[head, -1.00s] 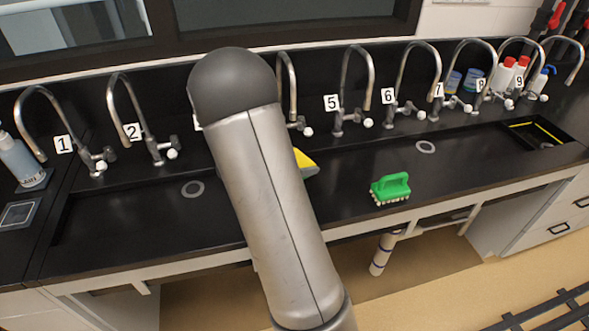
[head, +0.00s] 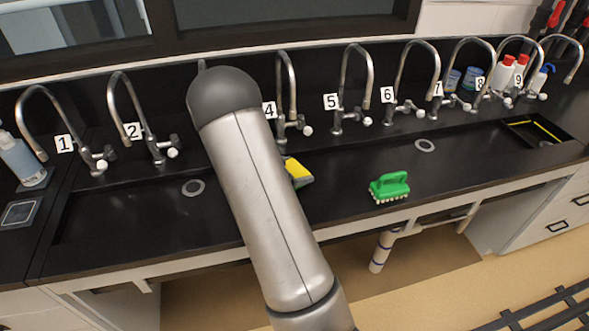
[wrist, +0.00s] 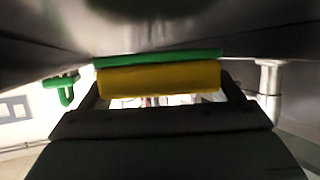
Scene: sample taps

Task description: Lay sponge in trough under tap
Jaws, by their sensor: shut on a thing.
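The sponge (head: 298,172), yellow with a green layer, shows at the right edge of my arm in the head view, below tap 4 (head: 284,90). In the wrist view the sponge (wrist: 160,82) lies across the jaws, green layer uppermost in the picture. My gripper (wrist: 162,90) is shut on it. In the head view my arm hides the gripper and part of the sponge. The long black trough (head: 120,215) runs under the row of taps. I cannot tell whether the sponge touches its floor.
A green brush (head: 389,187) lies on the trough's front side to the right; it also shows in the wrist view (wrist: 63,88). Numbered taps stand along the back. Bottles (head: 503,75) stand at the back right. A soap bottle (head: 20,160) stands at the far left.

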